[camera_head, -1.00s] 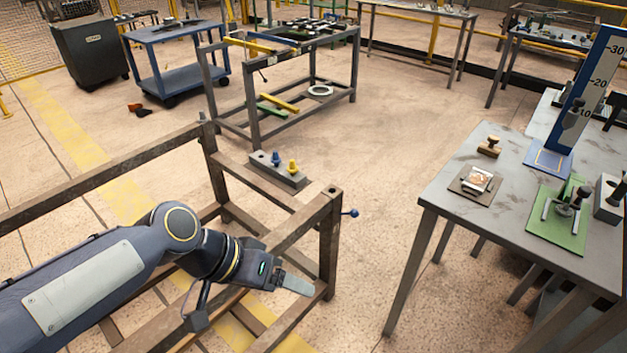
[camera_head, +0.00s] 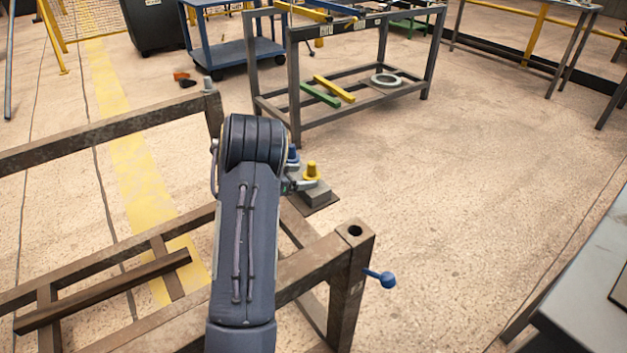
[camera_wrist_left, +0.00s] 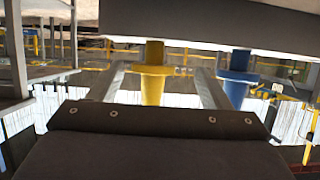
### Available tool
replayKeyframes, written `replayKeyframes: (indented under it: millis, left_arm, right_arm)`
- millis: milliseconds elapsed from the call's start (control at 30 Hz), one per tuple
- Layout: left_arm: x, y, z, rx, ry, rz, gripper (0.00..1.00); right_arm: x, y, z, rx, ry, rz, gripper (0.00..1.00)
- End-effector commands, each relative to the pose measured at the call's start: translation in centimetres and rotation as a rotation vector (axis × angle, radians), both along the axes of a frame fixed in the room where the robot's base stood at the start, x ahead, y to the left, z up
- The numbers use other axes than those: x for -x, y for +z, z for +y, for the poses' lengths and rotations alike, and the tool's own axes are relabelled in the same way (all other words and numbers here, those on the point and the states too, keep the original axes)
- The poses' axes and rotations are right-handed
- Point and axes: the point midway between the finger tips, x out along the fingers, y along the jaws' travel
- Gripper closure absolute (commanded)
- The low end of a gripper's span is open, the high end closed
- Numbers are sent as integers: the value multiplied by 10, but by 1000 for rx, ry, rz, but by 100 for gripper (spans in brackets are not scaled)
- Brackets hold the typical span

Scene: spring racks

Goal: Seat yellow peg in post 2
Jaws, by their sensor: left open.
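The yellow peg (camera_head: 311,171) stands in a grey block (camera_head: 316,195) beyond the near frame, next to a blue peg (camera_head: 292,154). My left gripper (camera_head: 298,184) is at the yellow peg, mostly hidden behind my own arm in the head view. In the left wrist view, which looks upside down, the open fingers lie on either side of the yellow peg (camera_wrist_left: 152,88); I cannot tell whether they touch it. The blue peg (camera_wrist_left: 236,78) is just outside the right finger. A frame post (camera_head: 354,232) has an open hole in its top; no post number is readable. My right gripper is out of view.
A blue ball-ended handle (camera_head: 386,279) sticks out from the holed post. Brown frame rails (camera_head: 90,137) lie left of and below my arm. A grey table (camera_head: 590,300) edges in at right. The floor between is clear.

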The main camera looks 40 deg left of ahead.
Motion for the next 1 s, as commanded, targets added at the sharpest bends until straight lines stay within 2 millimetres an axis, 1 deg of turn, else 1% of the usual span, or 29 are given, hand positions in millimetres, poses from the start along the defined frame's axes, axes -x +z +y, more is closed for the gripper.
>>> replayKeyframes:
  millis: [233,333,467,667,1000]
  left_arm:
    - [-32,-9,-18,1,-6,2,28]
    - [-42,-14,-20,-1,-3,3,28]
    - [-49,-16,-22,2,-2,3,28]
    - [-49,-15,-22,3,-1,2,28]
    - [-49,-15,-22,3,-1,2,73]
  right_arm:
    - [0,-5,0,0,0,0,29]
    - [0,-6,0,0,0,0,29]
    - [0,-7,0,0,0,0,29]
    - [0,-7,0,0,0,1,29]
    - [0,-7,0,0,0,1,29]
